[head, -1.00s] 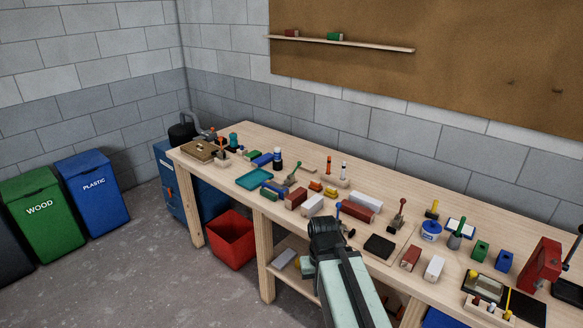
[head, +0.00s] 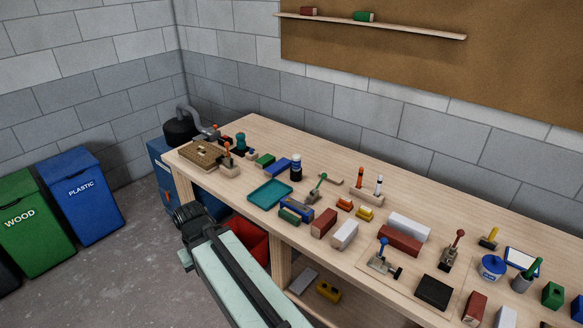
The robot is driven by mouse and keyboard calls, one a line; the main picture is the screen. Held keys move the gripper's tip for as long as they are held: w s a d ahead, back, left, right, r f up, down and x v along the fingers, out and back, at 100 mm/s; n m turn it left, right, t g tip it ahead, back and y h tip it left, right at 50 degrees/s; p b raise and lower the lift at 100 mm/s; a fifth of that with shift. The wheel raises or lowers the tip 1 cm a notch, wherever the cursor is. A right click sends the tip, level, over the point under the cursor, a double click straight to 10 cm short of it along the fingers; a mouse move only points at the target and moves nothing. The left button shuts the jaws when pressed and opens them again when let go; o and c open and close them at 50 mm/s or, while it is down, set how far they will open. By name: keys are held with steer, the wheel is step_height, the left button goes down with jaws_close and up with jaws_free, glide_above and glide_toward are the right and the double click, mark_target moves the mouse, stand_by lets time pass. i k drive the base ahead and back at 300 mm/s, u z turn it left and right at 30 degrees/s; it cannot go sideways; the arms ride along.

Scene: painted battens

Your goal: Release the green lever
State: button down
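The green lever (head: 318,185) stands tilted on a small metal clamp near the front edge of the bench, left of centre in the head view. Its base is beside a blue batten (head: 298,208) with a green piece (head: 289,216) in front of it; whether the clamp presses on them is too small to tell. My gripper (head: 186,212) is dark and hangs in front of the bench's front edge, left of and lower in the picture than the green lever, apart from it. Its fingers are too small and dark to read.
A teal tray (head: 270,193) lies left of the lever. Red and white blocks (head: 345,234) stand to its right. A blue-handled clamp (head: 383,258) and a red-knobbed lever (head: 452,250) are farther right. A red bin (head: 250,245) is under the bench, partly behind my arm.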

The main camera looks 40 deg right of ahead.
mark_target(323, 175)
steer(key=z, duration=0.05)
steer(key=i, duration=1.25)
steer(key=z, duration=0.5)
steer(key=k, duration=0.9)
steer(key=z, duration=0.2)
steer(key=i, duration=0.9)
steer(key=u, duration=0.1)
